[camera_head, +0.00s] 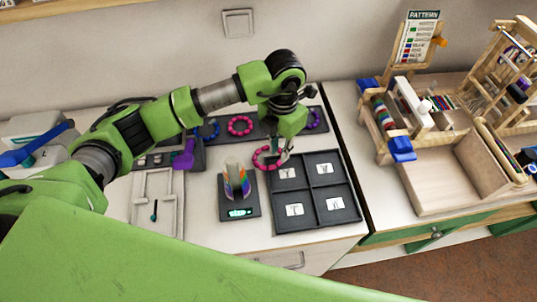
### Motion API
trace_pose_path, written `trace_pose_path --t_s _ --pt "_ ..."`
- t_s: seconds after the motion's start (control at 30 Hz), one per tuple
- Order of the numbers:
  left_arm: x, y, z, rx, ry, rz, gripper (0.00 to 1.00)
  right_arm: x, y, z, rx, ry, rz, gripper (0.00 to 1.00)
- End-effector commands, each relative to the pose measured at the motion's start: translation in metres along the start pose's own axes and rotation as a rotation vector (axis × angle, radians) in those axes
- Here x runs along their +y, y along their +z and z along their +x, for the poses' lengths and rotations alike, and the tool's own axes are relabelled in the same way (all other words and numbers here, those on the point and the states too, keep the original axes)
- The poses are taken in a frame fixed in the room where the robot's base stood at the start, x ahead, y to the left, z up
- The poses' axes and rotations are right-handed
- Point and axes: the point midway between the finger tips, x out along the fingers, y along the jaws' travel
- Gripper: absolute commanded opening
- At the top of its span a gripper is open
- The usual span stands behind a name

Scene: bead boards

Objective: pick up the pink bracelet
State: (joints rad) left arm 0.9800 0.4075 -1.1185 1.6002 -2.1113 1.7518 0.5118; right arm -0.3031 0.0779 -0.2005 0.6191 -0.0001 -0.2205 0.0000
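A pink beaded bracelet (258,164) hangs at the fingertips of my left gripper (285,152). The gripper looks shut on the right side of its ring, in front of the dark bead board and by the back left corner of the black sorting tray (315,188). The fingertips are small and partly covered by the green wrist. Another pink-red bracelet (240,125) lies on the dark board behind. A blue bracelet (208,130) lies to its left and a purple one (313,118) to its right. My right gripper is not in view.
The tray has four compartments with white letter cards. A small scale with a rainbow-coloured stand (237,184) is left of it. A white divided tray (154,205) stands further left. A wooden box (455,180) and loom are on the right counter, past a gap.

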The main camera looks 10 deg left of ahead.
Motion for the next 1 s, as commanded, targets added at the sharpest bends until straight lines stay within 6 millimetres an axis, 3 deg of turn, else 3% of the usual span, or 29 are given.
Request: trace_pose_path --t_s 0.17,0.33,0.5,0.77,0.83,1.0 --pt "0.000 -0.001 0.011 0.001 -0.001 0.001 0.19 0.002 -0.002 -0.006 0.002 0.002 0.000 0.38" --pt "-0.001 -0.002 0.034 0.004 -0.002 0.001 0.19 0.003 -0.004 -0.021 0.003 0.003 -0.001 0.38" --pt "0.001 -0.001 0.055 0.001 0.000 0.001 0.19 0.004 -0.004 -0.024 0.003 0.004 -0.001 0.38" --pt "0.000 0.000 0.059 -0.001 0.000 0.002 0.19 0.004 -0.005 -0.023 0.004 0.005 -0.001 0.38" --pt "0.001 0.000 0.058 -0.001 0.000 0.002 0.01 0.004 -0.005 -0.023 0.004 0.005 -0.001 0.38" --pt "0.001 0.000 0.058 -0.001 0.000 0.002 0.00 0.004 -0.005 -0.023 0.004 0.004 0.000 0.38"
